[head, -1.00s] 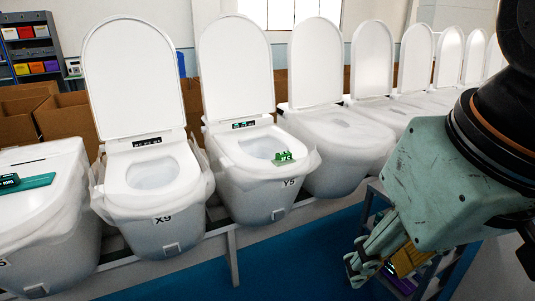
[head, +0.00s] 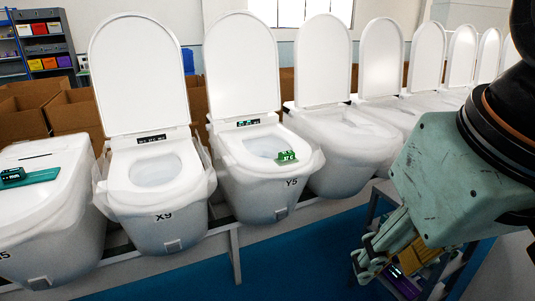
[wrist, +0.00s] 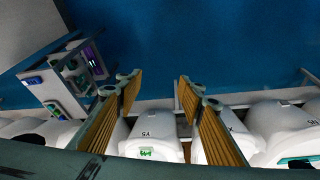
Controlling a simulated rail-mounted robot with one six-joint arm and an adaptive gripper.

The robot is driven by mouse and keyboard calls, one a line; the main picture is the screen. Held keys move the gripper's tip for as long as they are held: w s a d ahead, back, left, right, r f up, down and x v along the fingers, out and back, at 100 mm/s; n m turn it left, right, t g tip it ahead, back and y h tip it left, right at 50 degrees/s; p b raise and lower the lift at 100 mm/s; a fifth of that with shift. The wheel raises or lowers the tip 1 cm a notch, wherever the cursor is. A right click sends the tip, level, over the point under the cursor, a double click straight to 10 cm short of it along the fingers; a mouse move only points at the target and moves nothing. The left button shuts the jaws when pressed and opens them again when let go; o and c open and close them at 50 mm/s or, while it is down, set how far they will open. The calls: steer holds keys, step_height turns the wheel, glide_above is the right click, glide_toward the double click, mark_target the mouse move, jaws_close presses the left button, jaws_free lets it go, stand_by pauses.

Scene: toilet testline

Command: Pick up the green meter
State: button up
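The green meter (head: 287,157), a small block with a lit display, sits on the front rim of the open white toilet (head: 236,168) labelled Y5. It also shows in the wrist view (wrist: 145,153), low and left of centre, on the toilet's rim. My gripper (head: 368,262) hangs in front of the row, to the right of and lower in the picture than the meter, clear of it. In the wrist view its two ribbed yellow fingers (wrist: 160,84) stand wide apart with nothing between them.
A teal plate with a dark meter (head: 28,176) lies on the left toilet. Toilet X9 (head: 158,195) stands beside Y5, with more toilets to the right. A rack with a purple item (head: 403,283) stands near my gripper. Blue floor (head: 300,250) in front is clear.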

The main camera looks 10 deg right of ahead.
steer(key=w+r+n+g+h+p, duration=0.1)
steer(key=w+r+n+p, duration=0.25)
steer(key=w, duration=0.85)
steer(key=w+r+n+p, duration=0.2)
steer(key=w+r+n, duration=0.15)
steer(key=w, duration=0.85)
steer(key=w+r+n+g+h+p, duration=0.1)
steer(key=w+r+n+p, duration=0.25)
steer(key=w, duration=0.85)
steer(key=w+a+f+n+h+p, duration=0.1)
steer(key=w+f+n+p, duration=0.1)
steer(key=w, duration=0.7)
steer(key=w+a+f+n+p, duration=0.1)
steer(key=w+f+n+p, duration=0.15)
steer(key=w, duration=0.65)
steer(key=w+a+f+n+p, duration=0.1)
steer(key=w+f+n+p, duration=0.1)
steer(key=w+f, duration=0.4)
steer(key=w+a+f+n+h+p, duration=0.1)
steer(key=w+a+f+n+p, duration=0.1)
steer(key=w+f, duration=0.5)
steer(key=shift+w+n+g+p, duration=0.45)
steer(key=shift+w+n, duration=0.65)
steer(key=shift+w, duration=0.35)
steer(key=shift+f, duration=0.1)
glide_toward(287, 152)
steer(key=shift+s+x, duration=0.1)
steer(key=shift+x, duration=1.1)
steer(key=shift+s+x, duration=0.15)
steer(key=shift+x, duration=1.05)
